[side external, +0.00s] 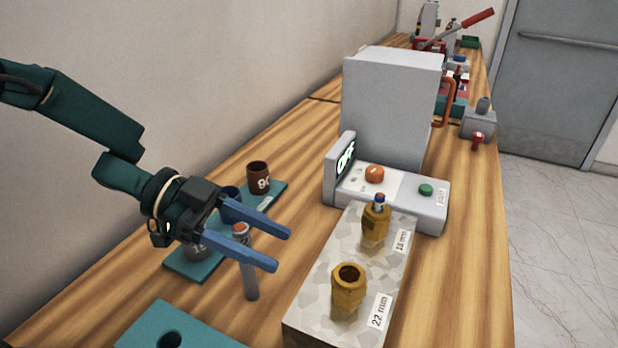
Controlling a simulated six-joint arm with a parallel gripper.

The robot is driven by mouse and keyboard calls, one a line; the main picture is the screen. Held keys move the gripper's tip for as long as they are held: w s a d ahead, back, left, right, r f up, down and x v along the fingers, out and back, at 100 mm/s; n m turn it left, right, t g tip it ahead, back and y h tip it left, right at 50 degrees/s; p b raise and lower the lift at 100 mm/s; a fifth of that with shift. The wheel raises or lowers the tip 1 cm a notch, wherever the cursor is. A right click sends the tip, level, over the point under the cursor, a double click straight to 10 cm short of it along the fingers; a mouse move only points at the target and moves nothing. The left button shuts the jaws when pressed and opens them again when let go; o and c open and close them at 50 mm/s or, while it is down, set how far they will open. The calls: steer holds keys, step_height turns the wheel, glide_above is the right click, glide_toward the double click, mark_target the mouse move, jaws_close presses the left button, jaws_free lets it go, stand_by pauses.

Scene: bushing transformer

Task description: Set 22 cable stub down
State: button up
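The grey cable stub (249,280) with a copper-coloured top is nearly upright, slightly tilted, left of the concrete block. My gripper (281,250) has two blue fingers pointing right, one on each side of the stub's upper part. The near finger crosses in front of the stub. I cannot tell whether the fingers press on it, or whether its lower end touches the table. The 22 mm bushing (348,288) is a brass fitting with an open, empty-looking mouth on the block's front part.
The concrete block (318,288) also carries the 18 mm bushing (376,222) with a stub in it. Behind stand a control box (432,205) reading OFF and a grey cabinet (385,110). A teal rack (275,190) holds cups, including a brown one (258,177). A teal holed block (190,330) is in front.

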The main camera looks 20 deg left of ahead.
steer(key=v, duration=1.2)
steer(key=w+a+r+n+t+y, duration=0.2)
steer(key=w+r+n+t+y, duration=0.15)
steer(key=w+r+t, duration=0.4)
steer(key=a+r+n+t+y, duration=0.35)
steer(key=a+n+y, duration=0.25)
steer(key=y, duration=0.3)
steer(key=s+d+f+n+g, duration=0.1)
steer(key=s+f+n+g, duration=0.2)
steer(key=s, duration=0.6)
steer(key=s+d+f+n+g, duration=0.2)
steer(key=s+f+g, duration=0.3)
steer(key=s, duration=0.5)
step_height(320, 180, down, 2)
steer(key=shift+s+d+f+n, duration=0.1)
steer(key=shift+s+d+n, duration=0.15)
steer(key=shift+n, duration=0.2)
